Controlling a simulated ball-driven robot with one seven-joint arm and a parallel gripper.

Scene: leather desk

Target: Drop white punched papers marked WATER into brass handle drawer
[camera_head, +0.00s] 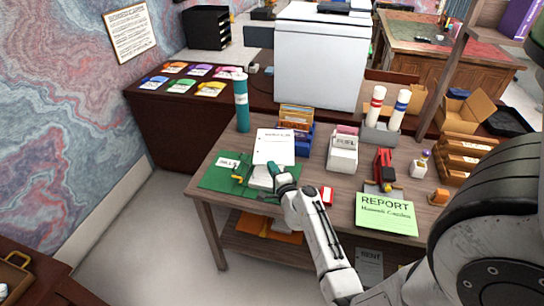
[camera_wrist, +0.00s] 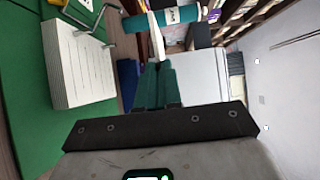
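No label reading WATER is legible in either view. A white stack of ruled sheets (camera_wrist: 80,65) lies on the green mat at the left of the wrist view; a white stack (camera_head: 262,178) shows by my gripper in the head view. My gripper (camera_head: 274,170) is over the mat's right part.
The green mat (camera_head: 212,177) also holds a small labelled paper (camera_head: 228,162) and a yellow item (camera_head: 238,179).

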